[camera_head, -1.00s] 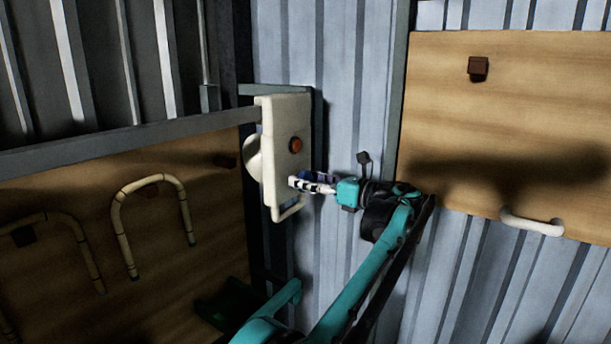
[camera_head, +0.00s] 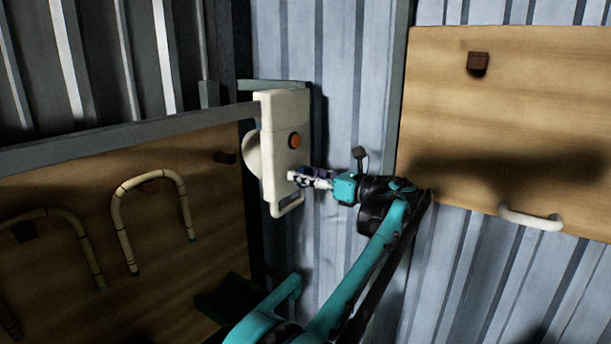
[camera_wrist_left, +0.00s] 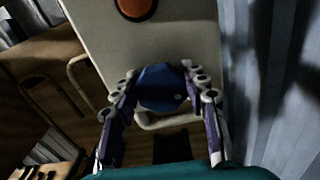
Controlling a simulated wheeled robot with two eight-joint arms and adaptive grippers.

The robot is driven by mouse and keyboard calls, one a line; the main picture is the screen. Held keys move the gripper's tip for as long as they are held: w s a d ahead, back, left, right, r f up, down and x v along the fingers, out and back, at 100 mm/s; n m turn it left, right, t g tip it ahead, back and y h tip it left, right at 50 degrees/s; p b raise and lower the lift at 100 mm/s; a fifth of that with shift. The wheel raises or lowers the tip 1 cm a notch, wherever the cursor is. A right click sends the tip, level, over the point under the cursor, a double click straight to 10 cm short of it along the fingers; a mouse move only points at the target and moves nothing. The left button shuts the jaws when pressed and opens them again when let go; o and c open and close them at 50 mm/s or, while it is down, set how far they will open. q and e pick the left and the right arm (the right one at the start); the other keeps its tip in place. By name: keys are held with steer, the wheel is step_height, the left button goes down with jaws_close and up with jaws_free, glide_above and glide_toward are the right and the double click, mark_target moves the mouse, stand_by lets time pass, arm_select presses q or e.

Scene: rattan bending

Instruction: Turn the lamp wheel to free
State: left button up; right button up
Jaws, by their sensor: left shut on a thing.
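A blue faceted wheel (camera_wrist_left: 162,88) sits on the lower face of the cream box (camera_wrist_left: 176,44), in the left wrist view. My left gripper (camera_wrist_left: 160,86) has a finger on each side of the wheel and is shut on it. In the head view, my left gripper (camera_head: 294,178) reaches the right face of the cream box (camera_head: 272,110), and its fingers mostly hide the wheel. I cannot read any mark of the wheel's setting. My right gripper is not in view.
An orange-red button (camera_head: 295,141) is above the wheel, and a loop handle (camera_head: 288,208) is below. Bent rattan canes (camera_head: 120,222) hang on a wooden board at left. A wooden board (camera_head: 520,90) with a white handle (camera_head: 531,219) is at right.

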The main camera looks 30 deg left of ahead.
arm_select(q)
steer(key=n, duration=0.5)
steer(key=shift+s+n, duration=0.2)
steer(key=shift+n, duration=0.2)
steer(key=n, duration=0.6)
steer(key=shift+s+f+b, duration=0.15)
steer(key=shift+b, duration=0.2)
steer(key=n, duration=0.5)
steer(key=shift+f+n, duration=0.15)
steer(key=shift+n, duration=0.25)
steer(key=n, duration=0.5)
steer(key=shift+f+n, duration=0.25)
steer(key=shift+n, duration=0.05)
steer(key=o, duration=1.2)
steer(key=shift+c, duration=0.2)
steer(key=d, duration=1.2)
steer(key=shift+s, duration=0.45)
